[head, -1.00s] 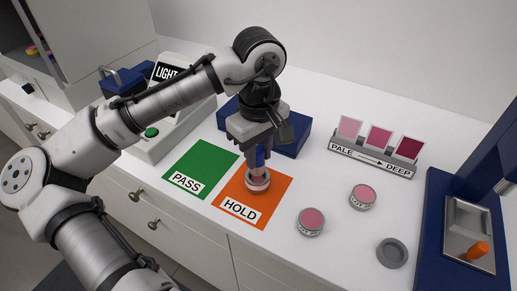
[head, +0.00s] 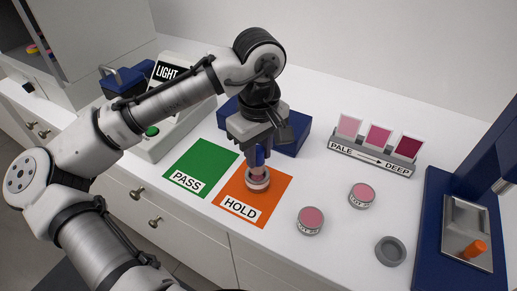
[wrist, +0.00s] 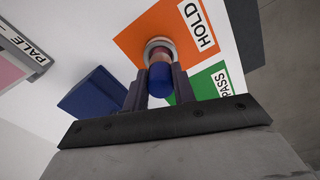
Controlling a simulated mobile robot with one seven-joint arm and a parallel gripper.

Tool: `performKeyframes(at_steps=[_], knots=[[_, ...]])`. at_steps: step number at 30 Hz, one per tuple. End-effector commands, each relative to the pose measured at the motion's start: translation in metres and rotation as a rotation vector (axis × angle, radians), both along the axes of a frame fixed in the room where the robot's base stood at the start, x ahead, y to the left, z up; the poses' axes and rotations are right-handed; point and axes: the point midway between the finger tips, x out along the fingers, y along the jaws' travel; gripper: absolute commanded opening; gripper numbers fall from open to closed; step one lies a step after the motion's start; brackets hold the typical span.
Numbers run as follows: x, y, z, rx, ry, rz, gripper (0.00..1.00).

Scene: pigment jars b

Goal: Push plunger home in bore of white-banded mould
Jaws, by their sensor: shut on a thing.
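My gripper (head: 259,152) is shut on a blue-handled plunger (wrist: 160,82) and holds it upright, pointing down. The plunger's blue part (head: 260,158) also shows in the head view, below the fingers. Its lower, copper-coloured part (wrist: 160,58) meets a small round mould (head: 257,184) with a pale band. The mould stands on the orange HOLD mat (head: 274,190), and its rim shows in the wrist view (wrist: 151,42). The plunger's lower end is hidden, so I cannot tell how deep it sits in the bore.
The green PASS mat (head: 205,161) lies to the left and a blue block (head: 289,141) stands behind. Two pink-topped jars (head: 311,219) (head: 362,195) and a grey dish (head: 391,251) stand to the right. A blue press-like stand (head: 432,225) is at far right.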

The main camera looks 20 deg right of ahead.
Motion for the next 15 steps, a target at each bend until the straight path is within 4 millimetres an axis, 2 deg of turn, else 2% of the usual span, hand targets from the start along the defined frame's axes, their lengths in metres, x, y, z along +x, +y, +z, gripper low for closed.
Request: performKeyframes(at_steps=[15], knots=[[0.0001,0.0001,-0.0092,0.0,0.0,0.0,0.0]])
